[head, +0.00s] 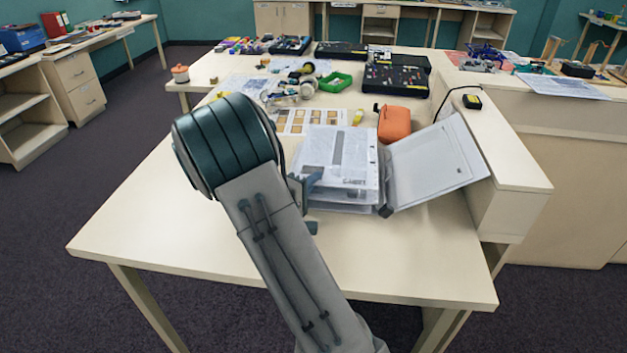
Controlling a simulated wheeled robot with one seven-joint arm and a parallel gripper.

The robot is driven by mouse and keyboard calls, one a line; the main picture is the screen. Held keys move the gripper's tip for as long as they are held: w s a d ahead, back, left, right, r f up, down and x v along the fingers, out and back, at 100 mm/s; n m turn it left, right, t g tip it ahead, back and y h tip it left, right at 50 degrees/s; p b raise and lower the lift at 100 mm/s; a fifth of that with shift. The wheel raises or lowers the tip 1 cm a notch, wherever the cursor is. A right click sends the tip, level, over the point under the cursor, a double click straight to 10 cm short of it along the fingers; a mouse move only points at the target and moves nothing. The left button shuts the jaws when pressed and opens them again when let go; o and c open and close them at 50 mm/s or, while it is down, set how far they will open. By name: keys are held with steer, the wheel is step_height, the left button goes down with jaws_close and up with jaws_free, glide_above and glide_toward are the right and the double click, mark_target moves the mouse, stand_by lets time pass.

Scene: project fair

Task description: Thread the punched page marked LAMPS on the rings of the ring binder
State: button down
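The ring binder (437,163) lies open on the table, its grey cover tilted up to the right. A white printed page (340,150) shows at the left of the binder, above other pale layers; its heading is too small to read surely as LAMPS. I cannot tell whether this page is on the rings or lies loose over the binder. The rings, near the spine, are not clearly visible. My gripper (308,200) is at the page's left edge, partly hidden by my arm. I cannot tell whether its fingers hold the page.
An orange pouch (394,123) stands just behind the binder. A sheet with brown squares (296,121), a green tray (336,80) and black cases (396,79) lie farther back. A raised ledge (505,170) borders the table's right side. The front of the table (170,225) is clear.

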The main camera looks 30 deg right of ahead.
steer(key=shift+f, duration=0.95)
stand_by(1.1)
stand_by(0.3)
steer(key=c, duration=1.6)
jaws_free()
steer(key=shift+o, duration=0.2)
steer(key=shift+s+f, duration=0.1)
